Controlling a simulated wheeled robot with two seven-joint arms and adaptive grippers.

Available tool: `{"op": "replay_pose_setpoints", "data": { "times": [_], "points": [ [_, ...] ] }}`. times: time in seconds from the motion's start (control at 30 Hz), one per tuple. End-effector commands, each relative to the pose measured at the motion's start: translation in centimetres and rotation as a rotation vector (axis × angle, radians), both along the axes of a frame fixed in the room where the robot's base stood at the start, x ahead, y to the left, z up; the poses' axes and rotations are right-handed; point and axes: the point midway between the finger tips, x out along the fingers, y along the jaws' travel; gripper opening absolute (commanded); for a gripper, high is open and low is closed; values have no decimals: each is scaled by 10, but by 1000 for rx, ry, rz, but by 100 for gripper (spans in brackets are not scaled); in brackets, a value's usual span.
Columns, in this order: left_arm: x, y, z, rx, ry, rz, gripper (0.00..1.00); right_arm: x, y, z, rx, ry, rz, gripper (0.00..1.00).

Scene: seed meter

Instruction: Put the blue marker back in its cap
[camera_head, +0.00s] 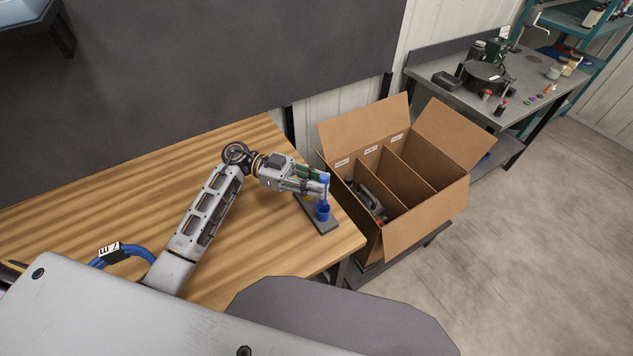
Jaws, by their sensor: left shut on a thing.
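My left gripper (311,186) is shut on the blue marker (325,180) near the table's right end. The marker is upright, its blue upper end showing at the fingertips. Directly below it stands a blue cap (322,212) on a small dark grey base (318,224) lying on the wooden table. The marker's lower end is at or just above the cap's mouth; I cannot tell whether it is inside. My right gripper is not in view.
An open cardboard box (425,215) with dividers stands just right of the wooden table (110,205) and holds a dark tool. A grey workbench (535,75) with several small items is at the back right. The table's left part is mostly clear.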

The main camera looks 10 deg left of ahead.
Motion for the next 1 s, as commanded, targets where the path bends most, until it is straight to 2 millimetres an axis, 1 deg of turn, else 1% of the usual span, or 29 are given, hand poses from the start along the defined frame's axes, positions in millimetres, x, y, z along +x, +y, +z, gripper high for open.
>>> {"op": "replay_pose_setpoints", "data": {
  "times": [0.27, 0.5, 0.6, 0.77, 1.0],
  "points": [
    [0, 0, -1, 0, 0, 0, 0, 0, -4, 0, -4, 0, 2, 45],
    [0, 0, -5, 0, 1, 0, 0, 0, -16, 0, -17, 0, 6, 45],
    [0, 0, -7, 0, 1, 0, 0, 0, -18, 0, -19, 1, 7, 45],
    [0, 0, -10, 1, 1, 0, 0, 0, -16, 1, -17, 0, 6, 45],
    [0, 0, -12, 1, 0, 0, 0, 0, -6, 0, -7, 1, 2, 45]
  ]
}}
